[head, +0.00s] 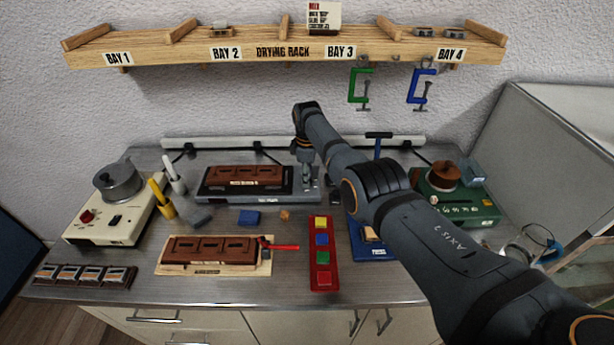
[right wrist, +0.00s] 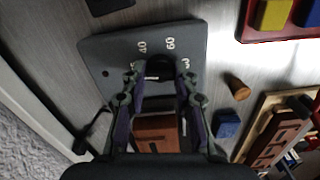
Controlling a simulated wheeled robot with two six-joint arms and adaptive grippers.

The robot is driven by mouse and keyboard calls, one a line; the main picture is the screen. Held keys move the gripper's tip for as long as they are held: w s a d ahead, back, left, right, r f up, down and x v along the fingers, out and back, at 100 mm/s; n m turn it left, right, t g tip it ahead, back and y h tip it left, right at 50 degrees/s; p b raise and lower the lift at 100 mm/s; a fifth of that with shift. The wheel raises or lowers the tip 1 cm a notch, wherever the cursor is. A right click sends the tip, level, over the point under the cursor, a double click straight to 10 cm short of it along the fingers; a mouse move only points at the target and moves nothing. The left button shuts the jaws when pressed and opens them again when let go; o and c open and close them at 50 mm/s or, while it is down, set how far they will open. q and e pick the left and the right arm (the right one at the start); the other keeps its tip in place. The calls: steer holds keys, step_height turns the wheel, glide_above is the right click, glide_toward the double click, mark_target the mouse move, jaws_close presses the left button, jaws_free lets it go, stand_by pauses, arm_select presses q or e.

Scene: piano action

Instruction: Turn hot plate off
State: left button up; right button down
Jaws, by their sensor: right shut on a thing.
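The hot plate (head: 284,194) is a long, dark grey unit at the back middle of the bench, with a brown block (head: 244,177) on it. My right gripper (head: 307,182) points down at its right end. In the right wrist view, my right gripper (right wrist: 160,84) is shut on a black dial knob (right wrist: 160,66) on the dark panel (right wrist: 112,62). The numbers 40, 60 and 80 are printed around the knob. The fingers cover part of the knob, and I cannot read its setting. My left gripper is not in view.
A cream heater with a metal pot (head: 118,182) stands at left, a green unit (head: 460,205) at right. In front are a second brown block (head: 208,248) and a red strip of coloured buttons (head: 322,262). A drying rack (head: 283,50) hangs above.

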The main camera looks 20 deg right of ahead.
steer(key=shift+f+n, duration=0.1)
steer(key=shift+n, duration=0.8)
steer(key=c, duration=1)
jaws_free()
step_height(320, 180, up, 12)
steer(key=shift+r, duration=0.1)
